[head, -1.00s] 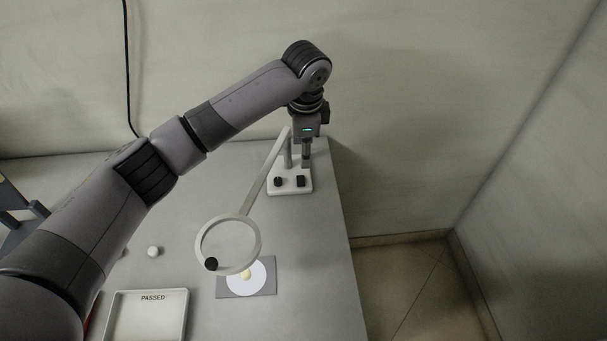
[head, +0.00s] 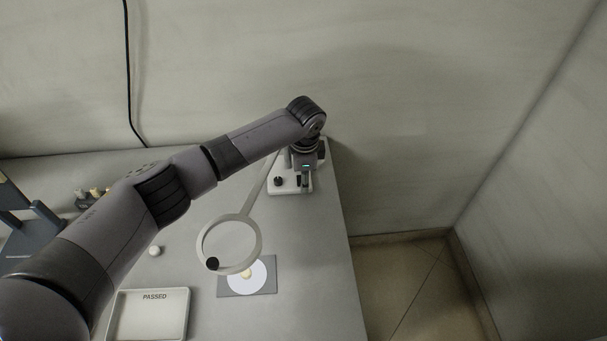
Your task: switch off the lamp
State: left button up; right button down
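The lamp has a pale ring head (head: 203,243) on a slanted arm, rising from a white base (head: 284,188) near the table's back right corner. A black knob (head: 278,181) shows on the left of the base. The black switch to its right is hidden behind my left gripper (head: 305,183), which points down over the base. The gripper's fingers look together and empty, with tips at or just above the switch; contact cannot be made out. No clear glow shows on the ring. My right gripper is out of view.
A grey plate with a white disc (head: 259,284) lies under the ring. A tray marked PASSED (head: 150,318) and a white ball (head: 154,251) are to the left. A dark rack (head: 42,222) stands at the far left.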

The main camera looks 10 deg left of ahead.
pick_arm(q)
grip_shut()
jog(key=shift+w+g+b, duration=0.2)
jog(key=shift+g+b, duration=0.1)
jog(key=shift+g, duration=0.4)
dwell(0.3)
grip_release()
jog(key=shift+r, duration=0.15)
notch_tip(320, 180, up, 12)
jog(key=shift+s, duration=0.25)
jog(key=shift+c, duration=0.3)
